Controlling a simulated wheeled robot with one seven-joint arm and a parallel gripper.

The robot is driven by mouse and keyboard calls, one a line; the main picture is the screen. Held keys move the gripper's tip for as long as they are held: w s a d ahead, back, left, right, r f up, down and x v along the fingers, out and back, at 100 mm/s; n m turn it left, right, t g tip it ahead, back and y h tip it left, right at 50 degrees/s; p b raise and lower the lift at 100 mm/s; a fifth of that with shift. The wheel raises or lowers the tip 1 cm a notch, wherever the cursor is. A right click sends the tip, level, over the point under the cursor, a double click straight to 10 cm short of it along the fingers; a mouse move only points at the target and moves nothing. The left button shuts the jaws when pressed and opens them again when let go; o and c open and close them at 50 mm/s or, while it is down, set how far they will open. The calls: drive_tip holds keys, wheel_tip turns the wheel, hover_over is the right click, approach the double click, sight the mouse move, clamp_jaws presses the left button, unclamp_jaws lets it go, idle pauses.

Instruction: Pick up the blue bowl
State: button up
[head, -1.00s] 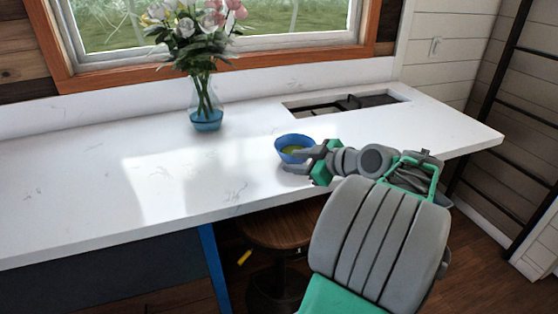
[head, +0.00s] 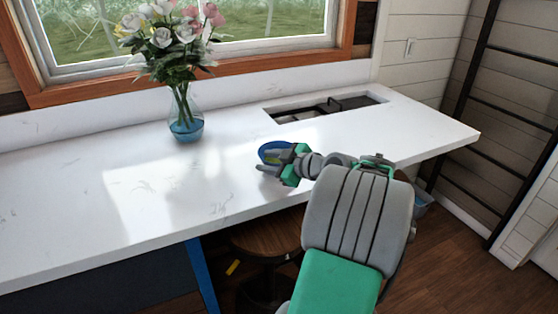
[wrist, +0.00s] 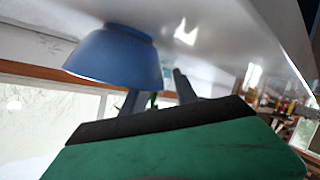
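Whether either finger touches the bowl I cannot tell.
A glass vase of flowers (head: 184,125) stands at the back left of the bowl. A recessed hob (head: 325,108) lies behind it, to the right. A round wooden stool (head: 265,238) is under the counter's front edge. The counter left of the bowl is clear.

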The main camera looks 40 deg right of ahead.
clamp_jaws()
idle(1.3)
